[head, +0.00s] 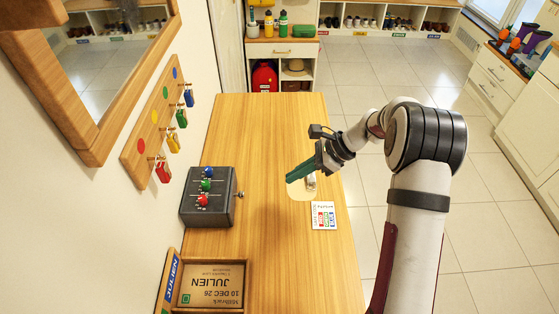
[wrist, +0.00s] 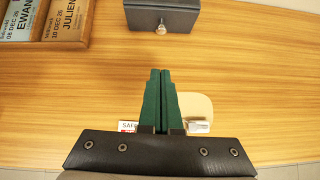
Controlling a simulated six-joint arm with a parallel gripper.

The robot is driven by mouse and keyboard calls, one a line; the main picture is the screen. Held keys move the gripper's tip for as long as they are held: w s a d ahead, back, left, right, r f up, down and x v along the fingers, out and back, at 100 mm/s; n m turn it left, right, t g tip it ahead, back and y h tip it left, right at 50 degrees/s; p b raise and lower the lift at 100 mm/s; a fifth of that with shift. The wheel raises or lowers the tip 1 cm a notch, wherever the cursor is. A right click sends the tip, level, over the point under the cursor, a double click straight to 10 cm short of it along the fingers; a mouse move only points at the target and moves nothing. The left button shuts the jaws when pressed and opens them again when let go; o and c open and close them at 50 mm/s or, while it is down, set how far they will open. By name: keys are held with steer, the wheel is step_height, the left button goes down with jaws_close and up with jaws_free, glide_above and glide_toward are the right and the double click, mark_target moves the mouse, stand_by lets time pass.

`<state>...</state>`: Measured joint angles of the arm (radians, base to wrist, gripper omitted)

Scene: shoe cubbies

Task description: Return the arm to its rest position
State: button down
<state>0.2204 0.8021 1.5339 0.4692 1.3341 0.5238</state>
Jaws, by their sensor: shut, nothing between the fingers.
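My gripper (head: 301,174) is shut and empty, held above the wooden table (head: 262,125). In the wrist view its two green fingers (wrist: 160,100) lie side by side with nothing between them. In the head view my arm reaches in from the right side over the table. Below the gripper lies a cream pad (head: 301,192) with a small whitish object (head: 311,181) on it, partly hidden by the fingers.
A grey box (head: 212,214) with red, green and blue knobs stands at the table's left. A white card (head: 323,215) lies near the pad. A wooden tray (head: 246,290) with name plates is at the front left. Coloured tags (head: 181,117) hang on the left wall.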

steer(key=s+a+r+n+g+h, duration=0.1)
steer(key=s+r+n+h, duration=0.1)
steer(key=s+r+n, duration=0.5)
steer(key=s+r+n+h, duration=0.15)
steer(key=s+r, duration=0.35)
steer(key=s, duration=0.6)
steer(key=s+d+n+h, duration=0.1)
steer(key=s+n, duration=0.1)
steer(key=s, duration=0.5)
steer(key=s+d+f+n+h, duration=0.1)
steer(key=s+d+n+h, duration=0.1)
steer(key=s, duration=0.6)
steer(key=shift+f, duration=0.15)
steer(key=c, duration=1.5)
jaws_free()
steer(key=shift+w+n, duration=0.1)
steer(key=shift+n, duration=0.15)
steer(key=shift+c, duration=0.2)
